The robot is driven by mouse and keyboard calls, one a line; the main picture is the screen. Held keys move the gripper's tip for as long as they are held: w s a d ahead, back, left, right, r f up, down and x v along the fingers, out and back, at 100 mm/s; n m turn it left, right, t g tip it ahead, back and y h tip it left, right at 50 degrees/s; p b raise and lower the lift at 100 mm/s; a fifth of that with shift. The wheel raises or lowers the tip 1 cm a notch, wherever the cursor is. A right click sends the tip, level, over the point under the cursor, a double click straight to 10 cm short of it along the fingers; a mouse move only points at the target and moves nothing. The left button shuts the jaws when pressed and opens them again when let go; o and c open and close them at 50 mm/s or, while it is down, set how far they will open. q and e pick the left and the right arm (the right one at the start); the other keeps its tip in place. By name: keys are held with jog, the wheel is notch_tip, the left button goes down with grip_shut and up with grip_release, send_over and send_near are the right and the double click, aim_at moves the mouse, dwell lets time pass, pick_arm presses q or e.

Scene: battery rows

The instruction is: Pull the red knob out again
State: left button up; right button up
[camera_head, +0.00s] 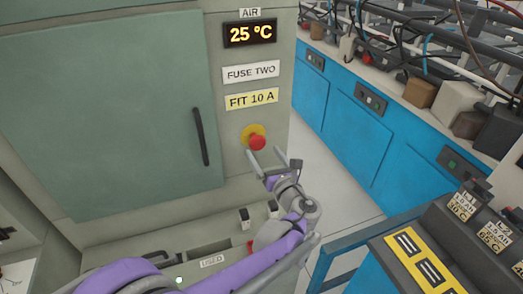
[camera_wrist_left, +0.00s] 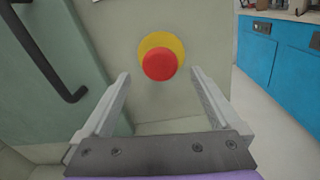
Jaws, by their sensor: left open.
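The red knob (camera_head: 257,143) sits on a round yellow plate (camera_head: 248,131) on the cabinet front, below the "FIT 10 A" label. In the left wrist view the red knob (camera_wrist_left: 159,65) covers the lower part of the yellow plate (camera_wrist_left: 153,40). My left gripper (camera_head: 267,158) is open and empty, just below the knob. In the left wrist view its two fingers (camera_wrist_left: 158,80) point toward the panel, one on each side of the knob and apart from it. My right gripper is not in view.
The cabinet door (camera_head: 110,110) with a dark handle (camera_head: 201,137) is left of the knob. A ledge below has a slot marked "USED" (camera_head: 212,262). Blue cabinets (camera_head: 365,130) stand at the right across clear floor (camera_head: 335,185). A dark box (camera_head: 450,245) is at lower right.

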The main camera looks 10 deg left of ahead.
pick_arm(q)
jog(key=v, duration=0.7)
jog(key=shift+s+d+b, duration=0.2)
jog(key=shift+s+b, duration=0.15)
jog(key=s+a+f+n+g+h+p, duration=0.1)
jog(key=s+a+f+n+g+h, duration=0.1)
jog(key=s+a+f+n+g, duration=0.25)
jog(key=s+a+f+n+g+h, duration=0.1)
jog(key=s+a+f+n+g, duration=0.15)
jog(key=s+a+n, duration=0.45)
jog(key=s+d+f+n+g+h+p, duration=0.1)
jog(key=s+f+n+h, duration=0.2)
jog(key=s+n, duration=0.3)
jog(key=s+d+f+n+g+h+p, duration=0.1)
jog(key=s+d+f+n+h, duration=0.1)
jog(key=s+n, duration=0.5)
jog(key=f+n+h, duration=0.1)
jog(key=n+h, duration=0.1)
jog(key=n, duration=0.4)
jog(key=shift+s+h, duration=0.25)
jog(key=shift+h, duration=0.15)
